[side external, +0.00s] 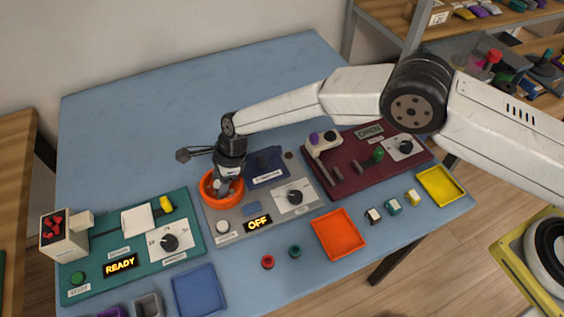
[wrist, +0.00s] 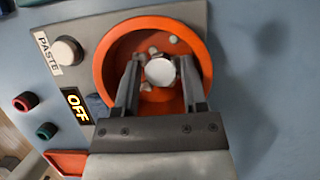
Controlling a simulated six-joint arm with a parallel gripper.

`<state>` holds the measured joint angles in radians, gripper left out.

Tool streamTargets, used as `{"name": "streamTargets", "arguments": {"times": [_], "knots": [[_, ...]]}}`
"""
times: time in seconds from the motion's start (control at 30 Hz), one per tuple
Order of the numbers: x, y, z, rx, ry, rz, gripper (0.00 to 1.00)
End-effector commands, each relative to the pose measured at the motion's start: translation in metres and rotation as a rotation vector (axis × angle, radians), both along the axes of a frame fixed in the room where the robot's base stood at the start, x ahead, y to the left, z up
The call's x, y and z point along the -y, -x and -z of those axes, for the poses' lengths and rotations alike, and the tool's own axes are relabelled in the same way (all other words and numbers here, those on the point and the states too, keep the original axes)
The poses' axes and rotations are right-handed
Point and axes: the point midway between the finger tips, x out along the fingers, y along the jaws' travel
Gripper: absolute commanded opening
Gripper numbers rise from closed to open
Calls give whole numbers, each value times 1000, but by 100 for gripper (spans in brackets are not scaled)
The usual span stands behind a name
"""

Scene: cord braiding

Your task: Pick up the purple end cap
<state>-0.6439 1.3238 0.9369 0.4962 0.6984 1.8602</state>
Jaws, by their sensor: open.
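A small purple round piece (side external: 314,138) sits on a white block at the left end of the maroon station in the side view. It may be the purple end cap, but it is too small to be sure. My gripper (side external: 222,186) is over the orange bowl (side external: 207,196), well to the left of that piece. In the wrist view my gripper (wrist: 160,76) is open, its fingers reaching into the bowl (wrist: 106,60). A white round-topped piece (wrist: 161,71) shows between the fingers; whether they touch it is unclear. No purple thing shows in the wrist view.
A red cap (side external: 267,262) and a green cap (side external: 294,251) lie near the table's front edge, left of an orange tray (side external: 339,234). A blue tray (side external: 200,291) and a teal station (side external: 190,250) are at the left. The back of the table is clear.

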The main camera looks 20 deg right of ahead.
Motion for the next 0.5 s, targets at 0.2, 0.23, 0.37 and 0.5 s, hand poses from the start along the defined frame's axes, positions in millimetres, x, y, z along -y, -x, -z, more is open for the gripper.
{"name": "streamTargets", "arguments": {"times": [0.2,0.23,0.37,0.5], "knots": [[0,0,0,0,0,0,54],[0,0,0,0,0,0,48],[0,0,0,0,0,0,6],[0,0,0,0,0,0,0]]}}
